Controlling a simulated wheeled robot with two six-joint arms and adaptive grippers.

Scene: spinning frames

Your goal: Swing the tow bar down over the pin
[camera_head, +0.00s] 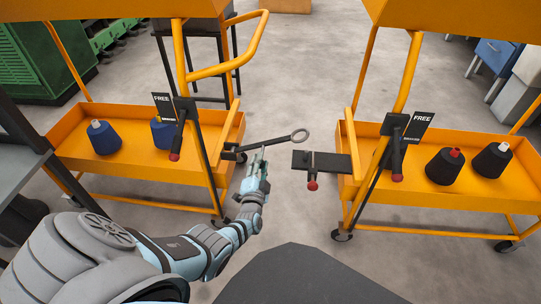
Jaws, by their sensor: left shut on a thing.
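The tow bar (275,142) is a dark rod with a ring (300,136) at its free end. It reaches out from the left orange cart (140,155) and slopes up to the right. My left gripper (258,157) is shut on the bar, between the cart and the ring. A black hitch plate (335,164) sticks out from the right orange cart (350,190). A small dark pin (309,158) seems to stand on it, with a red knob (312,186) below. The ring appears apart from the pin, beyond the plate's left end. My right gripper is out of view.
The left cart carries blue cones (104,138); the right cart carries dark cones (445,166). Black levers with red knobs (397,177) and "FREE" signs (419,125) are on the cart posts. Bare floor lies between the carts. A grey shelf (20,155) stands at left.

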